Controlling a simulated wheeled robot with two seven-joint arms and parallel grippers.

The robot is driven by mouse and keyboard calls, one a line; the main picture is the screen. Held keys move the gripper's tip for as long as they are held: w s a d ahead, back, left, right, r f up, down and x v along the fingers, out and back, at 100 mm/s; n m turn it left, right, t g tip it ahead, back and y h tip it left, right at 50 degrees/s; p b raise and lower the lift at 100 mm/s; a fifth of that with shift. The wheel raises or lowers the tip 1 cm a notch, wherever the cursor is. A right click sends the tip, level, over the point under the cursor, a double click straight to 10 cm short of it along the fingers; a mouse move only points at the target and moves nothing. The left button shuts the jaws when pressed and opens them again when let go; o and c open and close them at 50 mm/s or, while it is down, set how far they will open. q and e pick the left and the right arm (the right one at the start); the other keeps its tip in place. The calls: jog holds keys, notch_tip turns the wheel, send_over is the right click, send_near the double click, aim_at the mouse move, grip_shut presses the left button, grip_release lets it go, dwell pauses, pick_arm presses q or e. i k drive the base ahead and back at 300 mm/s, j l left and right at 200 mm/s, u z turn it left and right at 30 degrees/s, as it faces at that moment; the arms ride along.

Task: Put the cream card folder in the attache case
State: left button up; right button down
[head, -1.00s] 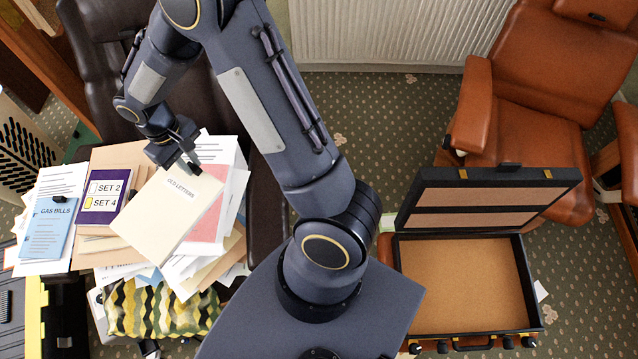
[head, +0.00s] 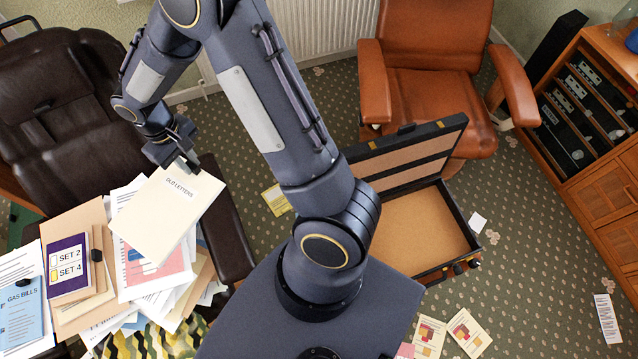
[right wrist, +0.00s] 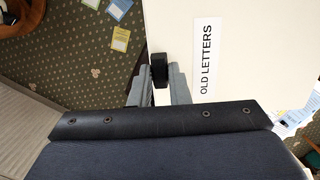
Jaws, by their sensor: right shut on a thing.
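The cream card folder (head: 165,215), labelled OLD LETTERS, is held at its edge by my right gripper (head: 186,162). It overlaps the papers in the head view and appears raised above them. In the right wrist view the folder (right wrist: 240,60) extends to the right from the gripper (right wrist: 158,75), which is shut on its edge. The open attache case (head: 470,222) has a black rim and a tan lining. It is on the carpet at right of centre, its lid up at the back. My right arm hides its left part. My left gripper is out of view.
A dark armchair (head: 60,120) is at left, beside loose papers, a purple SET 2/SET 4 book (head: 66,284) and a blue GAS BILLS booklet (head: 20,318). A brown leather chair (head: 430,90) stands behind the case. A wooden cabinet (head: 610,190) is at right. Leaflets (head: 470,330) lie on the carpet.

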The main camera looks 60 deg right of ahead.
aim_at(407, 234)
jog(key=k+z, duration=0.15)
jog(key=z, duration=0.35)
jog(key=k+l+z, duration=0.1)
jog(key=z, duration=0.35)
jog(key=k+l+z, duration=0.1)
jog(key=z, duration=0.4)
jog(key=k+l+z, duration=0.1)
jog(key=z, duration=0.35)
jog(key=i+l, duration=0.05)
jog(key=l, duration=0.05)
